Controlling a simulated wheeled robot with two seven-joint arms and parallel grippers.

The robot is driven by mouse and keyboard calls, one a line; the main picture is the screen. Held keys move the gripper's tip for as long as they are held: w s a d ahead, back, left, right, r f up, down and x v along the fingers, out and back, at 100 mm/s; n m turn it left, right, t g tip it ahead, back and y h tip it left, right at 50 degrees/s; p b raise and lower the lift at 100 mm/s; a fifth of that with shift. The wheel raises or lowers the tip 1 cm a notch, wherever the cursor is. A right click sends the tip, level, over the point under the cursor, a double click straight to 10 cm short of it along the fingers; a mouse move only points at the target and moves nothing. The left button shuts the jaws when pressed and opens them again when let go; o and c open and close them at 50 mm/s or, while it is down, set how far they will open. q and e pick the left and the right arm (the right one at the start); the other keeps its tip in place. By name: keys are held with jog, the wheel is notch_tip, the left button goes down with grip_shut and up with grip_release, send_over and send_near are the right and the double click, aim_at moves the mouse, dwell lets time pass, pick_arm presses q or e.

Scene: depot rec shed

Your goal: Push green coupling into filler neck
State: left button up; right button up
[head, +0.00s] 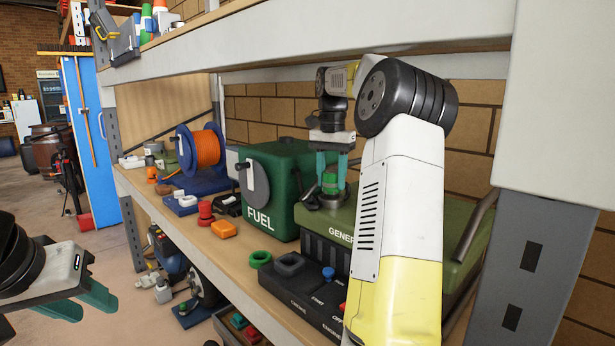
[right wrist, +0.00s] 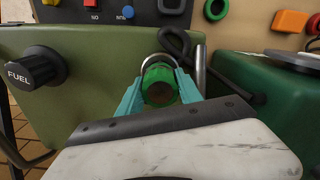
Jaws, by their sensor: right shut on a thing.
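My right gripper (head: 331,182) points down over the olive-green generator (head: 340,232) on the shelf. Its teal fingers are shut on the green coupling (head: 329,184). The coupling sits right over the metal filler neck (head: 333,201) on the generator's top; I cannot tell how far it is inside. In the right wrist view the coupling (right wrist: 160,84) is between the two fingers, with the neck's metal rim (right wrist: 157,57) curving just behind it. My left gripper (head: 78,303) is empty and open at the lower left, away from the shelf.
A dark green fuel box (head: 272,205) stands left of the generator. A green ring (head: 260,259), an orange block (head: 223,229) and a red knob-like part (head: 206,212) lie on the shelf. An orange cable reel (head: 203,150) is further back. The upper shelf (head: 300,40) is overhead.

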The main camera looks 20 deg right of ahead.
jog(key=o, duration=1.4)
jog(key=shift+o, duration=0.2)
jog(key=shift+f, duration=0.1)
